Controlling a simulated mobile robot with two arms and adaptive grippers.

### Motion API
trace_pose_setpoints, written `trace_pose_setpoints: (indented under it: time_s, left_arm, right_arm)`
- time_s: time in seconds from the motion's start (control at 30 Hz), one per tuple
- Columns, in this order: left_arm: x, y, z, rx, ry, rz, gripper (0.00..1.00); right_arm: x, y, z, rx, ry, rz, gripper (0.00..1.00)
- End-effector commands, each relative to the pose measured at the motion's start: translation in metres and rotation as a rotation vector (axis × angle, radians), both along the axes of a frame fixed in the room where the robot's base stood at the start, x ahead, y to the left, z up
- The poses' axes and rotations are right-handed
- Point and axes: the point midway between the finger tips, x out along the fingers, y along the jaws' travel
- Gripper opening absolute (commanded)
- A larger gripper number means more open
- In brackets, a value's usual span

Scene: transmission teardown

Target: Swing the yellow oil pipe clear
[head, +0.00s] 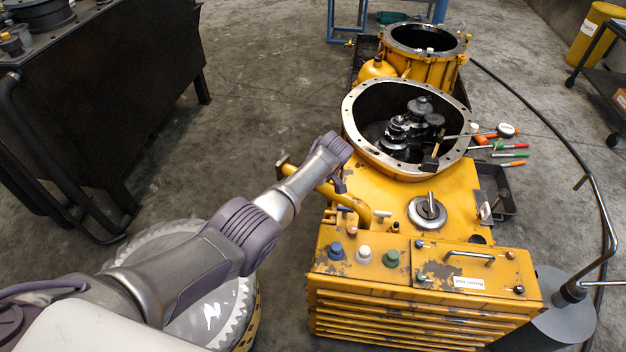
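The yellow oil pipe (322,189) runs along the left side of the yellow transmission housing (386,183). Its flanged free end points up and left over the floor, and its bent end comes down onto the housing near a small T-handle. My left arm reaches in from the left, across the pipe. My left gripper (341,182) is at the pipe's middle, with its wrist above it. The wrist hides most of the fingers, so I cannot tell whether they are closed around the pipe. My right gripper is not in view.
The open bell housing (356,134) holds dark gears, with a hammer (432,158) at its rim. Screwdrivers (510,154) and a dark tray (507,203) lie to the right. A second yellow housing (436,72) stands behind. Open floor (245,130) lies left of the pipe.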

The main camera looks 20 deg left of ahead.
Motion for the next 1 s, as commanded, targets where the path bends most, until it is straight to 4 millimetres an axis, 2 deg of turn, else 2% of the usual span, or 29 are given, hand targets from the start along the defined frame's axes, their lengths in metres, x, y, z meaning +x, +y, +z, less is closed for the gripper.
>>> trace_pose_setpoints:
  time_s: [0.37, 0.4, 0.5, 0.83, 1.0]
  left_arm:
    - [0.0004, 0.0020, 0.0009, 0.006, -0.001, 0.002, 0.00]
    - [0.0004, 0.0020, 0.0009, 0.006, -0.001, 0.002, 0.45]
    - [0.0004, 0.0016, 0.0008, 0.005, -0.001, 0.002, 0.62]
    - [0.0001, 0.0003, 0.0008, 0.002, -0.001, 0.001, 0.64]
    - [-0.0016, -0.0031, 0.0081, 0.001, -0.002, -0.001, 0.64]
  right_arm:
    - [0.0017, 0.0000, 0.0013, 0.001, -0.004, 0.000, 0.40]
    - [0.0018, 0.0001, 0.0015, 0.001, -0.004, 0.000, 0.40]
    - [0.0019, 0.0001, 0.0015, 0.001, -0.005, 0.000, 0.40]
    - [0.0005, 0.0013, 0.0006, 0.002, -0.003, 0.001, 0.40]
    - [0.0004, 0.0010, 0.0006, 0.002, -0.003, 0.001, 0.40]
